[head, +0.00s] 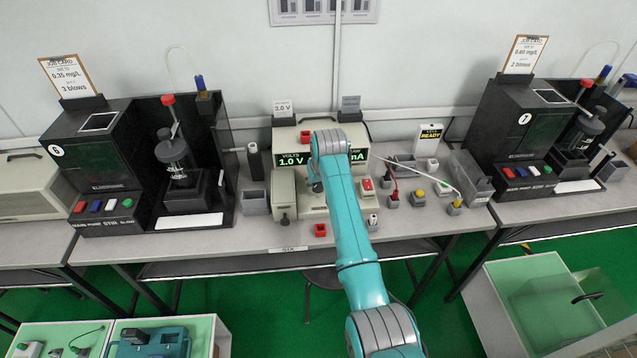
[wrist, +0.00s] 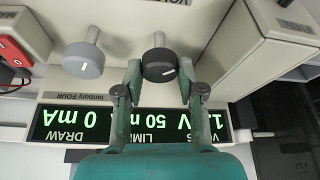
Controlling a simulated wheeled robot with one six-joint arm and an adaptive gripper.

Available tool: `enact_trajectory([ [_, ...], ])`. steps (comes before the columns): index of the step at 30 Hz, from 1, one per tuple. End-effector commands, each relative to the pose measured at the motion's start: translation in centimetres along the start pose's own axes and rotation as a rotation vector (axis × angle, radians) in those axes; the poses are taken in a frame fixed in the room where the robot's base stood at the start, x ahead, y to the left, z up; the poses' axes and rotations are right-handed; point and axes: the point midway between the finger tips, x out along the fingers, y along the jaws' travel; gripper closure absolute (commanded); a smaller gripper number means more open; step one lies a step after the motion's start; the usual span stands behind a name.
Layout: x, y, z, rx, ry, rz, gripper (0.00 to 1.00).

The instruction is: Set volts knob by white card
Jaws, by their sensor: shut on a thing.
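The power supply (head: 286,138) stands mid-bench, its display (head: 291,161) reading VOLTS 1.0 V. A white card (head: 283,107) on top reads 3.0 V; a grey card (head: 350,103) beside it is unreadable. In the wrist view, which is upside down, the display (wrist: 125,124) also shows LIMIT 50 mA and DRAW 0 mA. My gripper (wrist: 159,74) is shut on a dark knob (wrist: 158,62) with a white pointer mark, one finger on each side. A VOLTS label lies near it. A light grey knob (wrist: 84,58) is beside it. My arm hides much of the panel in the head view.
A beige box (head: 283,193) stands close to the panel's left; it also shows in the wrist view (wrist: 262,45). Red and white leads (head: 394,180) are at right. Two black testers (head: 90,145) (head: 513,125) flank the power supply.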

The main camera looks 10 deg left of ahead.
Motion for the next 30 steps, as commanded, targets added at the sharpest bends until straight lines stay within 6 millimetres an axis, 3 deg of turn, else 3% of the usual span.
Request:
enact_trajectory([
  [30,0.05,-0.42,-0.22,0.882,-0.002,0.368,0.96],
])
